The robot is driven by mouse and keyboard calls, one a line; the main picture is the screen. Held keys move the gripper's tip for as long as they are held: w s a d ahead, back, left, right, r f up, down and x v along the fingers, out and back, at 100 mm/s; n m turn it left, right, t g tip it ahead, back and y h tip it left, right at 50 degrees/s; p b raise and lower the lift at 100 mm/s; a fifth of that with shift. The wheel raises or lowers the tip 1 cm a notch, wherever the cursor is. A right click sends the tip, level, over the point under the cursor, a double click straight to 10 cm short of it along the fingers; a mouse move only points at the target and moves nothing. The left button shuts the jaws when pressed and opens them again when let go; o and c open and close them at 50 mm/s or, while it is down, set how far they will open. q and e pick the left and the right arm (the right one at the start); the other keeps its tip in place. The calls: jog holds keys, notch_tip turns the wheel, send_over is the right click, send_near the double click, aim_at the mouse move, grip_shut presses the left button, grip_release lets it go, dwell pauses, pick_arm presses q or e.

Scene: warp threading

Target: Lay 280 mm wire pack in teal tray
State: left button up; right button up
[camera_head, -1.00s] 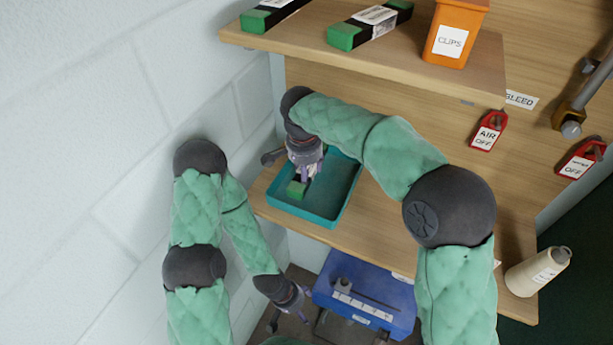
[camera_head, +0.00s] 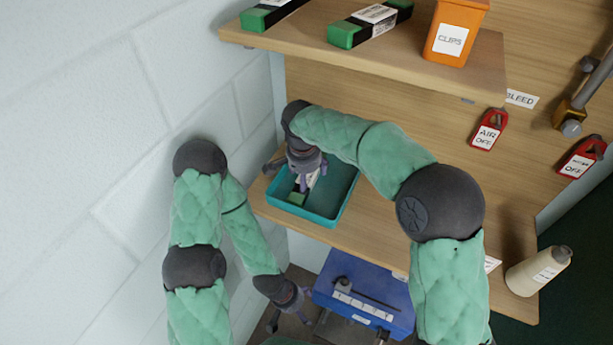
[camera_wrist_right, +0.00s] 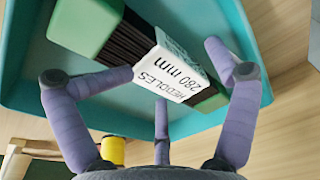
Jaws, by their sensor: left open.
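The 280 mm wire pack (camera_wrist_right: 150,60) is a dark bundle with green ends and a white label reading "280 mm". It lies inside the teal tray (camera_head: 345,203), close to the floor, and its green end (camera_head: 297,198) shows near the front left. My right gripper (camera_head: 303,177) is over the tray. In the right wrist view its fingers (camera_wrist_right: 168,75) are spread on both sides of the pack, with a gap at the right finger. The pack's underside is hidden. My left gripper (camera_head: 293,312) is open and empty, low down beside the blue box.
The tray sits on a wooden shelf (camera_head: 400,240). The upper shelf (camera_head: 400,72) holds other green-ended packs (camera_head: 368,24) and an orange clips bin (camera_head: 455,32). A blue box (camera_head: 365,296) is below, a thread cone (camera_head: 538,271) at right, a white wall (camera_head: 90,150) at left.

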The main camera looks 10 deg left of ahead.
jog(key=shift+s+a+r+p, duration=0.15)
jog(key=shift+s+r, duration=0.15)
jog(key=shift+r, duration=1.65)
jog(key=shift+s+d+r+p, duration=0.15)
jog(key=shift+s+r, duration=0.1)
jog(key=shift+r, duration=1.65)
jog(key=shift+s+a+f, duration=0.1)
